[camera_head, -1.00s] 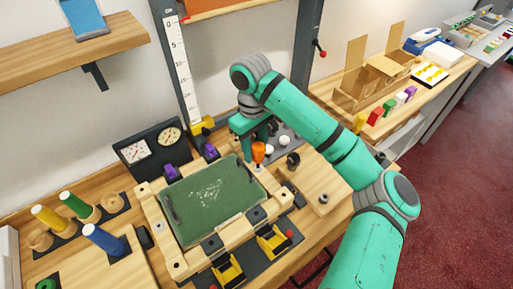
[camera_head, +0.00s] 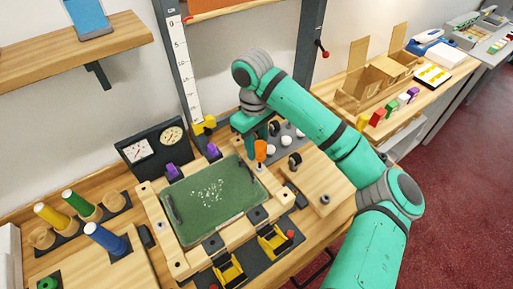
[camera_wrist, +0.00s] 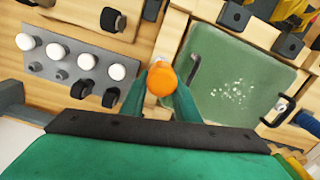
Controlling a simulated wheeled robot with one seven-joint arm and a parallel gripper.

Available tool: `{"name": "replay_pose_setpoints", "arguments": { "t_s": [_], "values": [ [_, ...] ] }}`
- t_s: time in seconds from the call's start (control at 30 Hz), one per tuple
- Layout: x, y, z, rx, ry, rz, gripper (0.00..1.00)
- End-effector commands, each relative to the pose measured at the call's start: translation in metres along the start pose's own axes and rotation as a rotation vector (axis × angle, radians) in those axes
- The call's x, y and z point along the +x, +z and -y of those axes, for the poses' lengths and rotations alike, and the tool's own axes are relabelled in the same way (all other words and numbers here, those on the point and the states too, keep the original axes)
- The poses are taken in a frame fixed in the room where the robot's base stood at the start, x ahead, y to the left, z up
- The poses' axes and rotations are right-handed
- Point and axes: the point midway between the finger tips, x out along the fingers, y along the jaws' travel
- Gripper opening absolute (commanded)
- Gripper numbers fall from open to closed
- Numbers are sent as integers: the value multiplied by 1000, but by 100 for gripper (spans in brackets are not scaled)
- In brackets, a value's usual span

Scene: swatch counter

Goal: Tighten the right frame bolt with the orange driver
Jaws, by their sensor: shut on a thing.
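The orange driver (camera_head: 261,149) stands about upright at the right end of the wooden frame (camera_head: 182,259) around a green panel (camera_head: 212,199). My gripper (camera_head: 260,141) is shut on its handle; in the wrist view the orange handle (camera_wrist: 161,79) sits between my two green fingers (camera_wrist: 160,95). The driver and fingers hide most of the right frame bolt, so I cannot tell whether the tip is seated on it. The left frame bolt (camera_head: 160,225) shows as a small pale disc on the frame's left side, also in the wrist view (camera_wrist: 282,105).
White knobs and black wheels stand on a grey rack (camera_wrist: 50,62) close beside my gripper. Yellow clamps (camera_head: 274,242) sit at the frame's front, purple blocks (camera_head: 172,170) behind it. Two dials (camera_head: 150,143) and coloured pegs (camera_head: 104,237) are at left.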

Motion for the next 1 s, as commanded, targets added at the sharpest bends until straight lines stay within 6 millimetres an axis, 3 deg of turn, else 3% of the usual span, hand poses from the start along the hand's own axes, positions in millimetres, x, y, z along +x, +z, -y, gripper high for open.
{"name": "replay_pose_setpoints", "arguments": {
  "t_s": [1.0],
  "values": [
    [-53,2,0,0,0,-1,5]
  ]
}}
